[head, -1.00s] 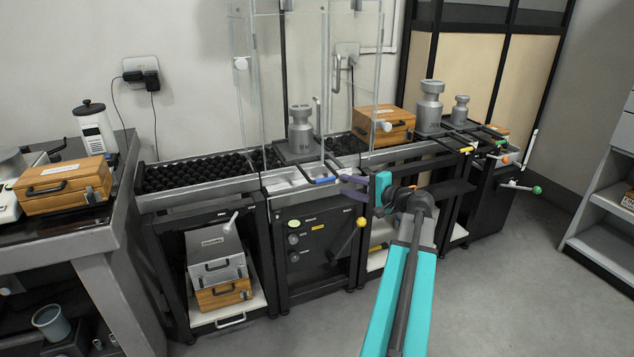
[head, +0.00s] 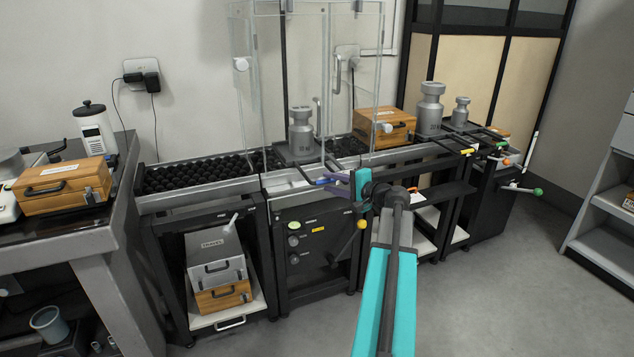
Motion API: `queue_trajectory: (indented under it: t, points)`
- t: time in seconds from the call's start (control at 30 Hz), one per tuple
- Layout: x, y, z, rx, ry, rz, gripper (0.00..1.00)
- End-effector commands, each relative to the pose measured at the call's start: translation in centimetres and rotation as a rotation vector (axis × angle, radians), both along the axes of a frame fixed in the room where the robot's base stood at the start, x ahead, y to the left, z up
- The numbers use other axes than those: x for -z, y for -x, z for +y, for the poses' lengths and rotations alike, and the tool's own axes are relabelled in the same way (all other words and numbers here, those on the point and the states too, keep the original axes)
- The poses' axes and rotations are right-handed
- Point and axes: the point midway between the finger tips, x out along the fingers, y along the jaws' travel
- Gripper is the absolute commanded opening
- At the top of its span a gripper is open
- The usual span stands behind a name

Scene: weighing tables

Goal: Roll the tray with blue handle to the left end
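The tray with the blue handle (head: 284,157) sits on the roller conveyor at the middle station, under the clear enclosure. A grey cylindrical weight (head: 301,132) stands upright on it. Two dark rods run from the tray toward the front, ending at the blue handle (head: 321,182), which is partly covered by my gripper. My gripper (head: 335,178) reaches in from the right and its fingertips overlap the handle's right part in the head view. I cannot tell whether the fingers are closed on the handle or only beside it.
Black rollers (head: 200,173) left of the tray are bare. To the right stand a wooden case (head: 384,127), and weights on a tray with a yellow handle (head: 467,152). Clear enclosure panels (head: 350,60) rise around the middle station. A lever with a yellow knob (head: 361,223) sticks out below.

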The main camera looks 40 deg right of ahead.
Motion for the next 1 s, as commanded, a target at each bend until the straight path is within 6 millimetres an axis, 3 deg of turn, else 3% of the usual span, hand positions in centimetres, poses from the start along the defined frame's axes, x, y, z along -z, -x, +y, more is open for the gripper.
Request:
queue_trajectory:
  t: [0.4,0.9,1.0]
  points:
    - [1.1,-5.5,0.0,0.0,0.0,0.0,0.29]
    - [1.2,-6.5,0.1,0.001,0.0,0.0,0.29]
    - [1.2,-6.5,0.1,0.001,0.0,0.0,0.12]
